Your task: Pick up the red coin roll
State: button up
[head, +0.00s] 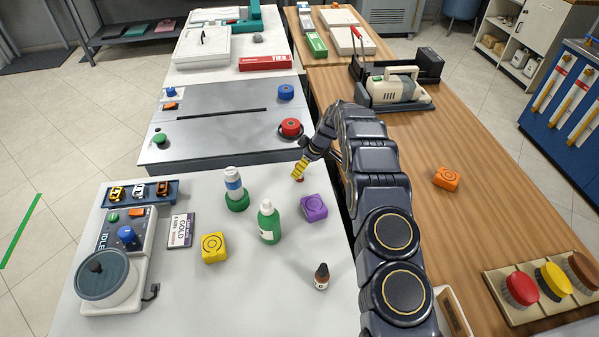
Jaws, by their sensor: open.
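My gripper (299,172), with yellow fingers, points down over the back right part of the white table (185,305). It is open. A small bit of red (299,180) shows right at its fingertips, mostly hidden by them. It may be the red coin roll, but too little shows to be sure. I cannot tell whether the fingers touch it or stand around it. No other clear red coin roll shows.
A purple block (314,208), a green bottle (268,222) and a white-and-blue bottle (234,184) stand close by. A yellow block (214,247) and a dark dropper bottle (321,277) are nearer the front. A grey machine with a red knob (291,127) is behind.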

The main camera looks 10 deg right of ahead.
jog(key=x, duration=0.4)
jog(key=shift+w+a, duration=0.15)
jog(key=shift+a, duration=0.1)
jog(key=shift+c, duration=0.4)
grip_shut()
